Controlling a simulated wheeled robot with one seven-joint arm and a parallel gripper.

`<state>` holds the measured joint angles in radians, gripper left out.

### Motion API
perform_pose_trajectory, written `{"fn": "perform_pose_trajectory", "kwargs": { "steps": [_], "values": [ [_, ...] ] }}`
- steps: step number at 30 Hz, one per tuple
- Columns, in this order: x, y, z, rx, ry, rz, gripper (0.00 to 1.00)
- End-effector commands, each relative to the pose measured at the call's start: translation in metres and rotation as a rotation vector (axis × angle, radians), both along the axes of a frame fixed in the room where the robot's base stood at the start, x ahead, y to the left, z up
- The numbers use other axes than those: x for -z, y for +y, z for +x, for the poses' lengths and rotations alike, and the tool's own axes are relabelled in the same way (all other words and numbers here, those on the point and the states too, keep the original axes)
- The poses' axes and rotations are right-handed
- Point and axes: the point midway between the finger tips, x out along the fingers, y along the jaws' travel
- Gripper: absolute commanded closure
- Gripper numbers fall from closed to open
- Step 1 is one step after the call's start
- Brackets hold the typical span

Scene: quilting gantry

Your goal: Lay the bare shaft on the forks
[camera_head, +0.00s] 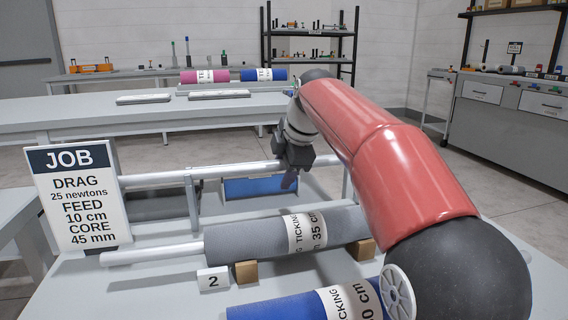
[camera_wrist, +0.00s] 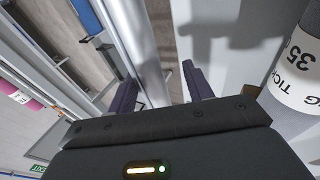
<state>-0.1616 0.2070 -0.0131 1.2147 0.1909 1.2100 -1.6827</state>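A long bare metal shaft (camera_head: 240,171) runs level across the head view. It passes at the top of a grey upright (camera_head: 193,200) on the left and near another upright (camera_head: 346,183) on the right. I cannot tell whether the fork seats hold it. My gripper (camera_head: 290,178) points down at the shaft, right of its middle. In the wrist view, the pale shaft (camera_wrist: 140,45) passes between the dark fingers of my gripper (camera_wrist: 160,92). It lies close to the left finger, with a gap to the right finger. My gripper is open.
A grey ticking roll (camera_head: 265,238) on its own core bar lies in front, between wooden blocks (camera_head: 246,272). A blue roll (camera_head: 300,305) is nearer. A JOB sign (camera_head: 82,195) stands left, a "2" card (camera_head: 212,280) in front. A long white table (camera_head: 80,118) stands behind.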

Motion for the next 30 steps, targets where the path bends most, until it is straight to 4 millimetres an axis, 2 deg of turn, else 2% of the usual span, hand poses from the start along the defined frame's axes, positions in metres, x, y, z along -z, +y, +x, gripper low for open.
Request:
{"fn": "perform_pose_trajectory", "kwargs": {
  "steps": [6,15,19,30],
  "values": [
    [-0.004,-0.001,-0.002,-0.001,0.004,0.000,0.53],
    [-0.048,-0.014,-0.025,0.000,-0.001,0.000,0.53],
    [-0.061,-0.018,-0.033,0.001,0.000,0.000,0.53],
    [-0.067,-0.019,-0.037,0.000,0.000,0.000,0.53]
  ]
}}
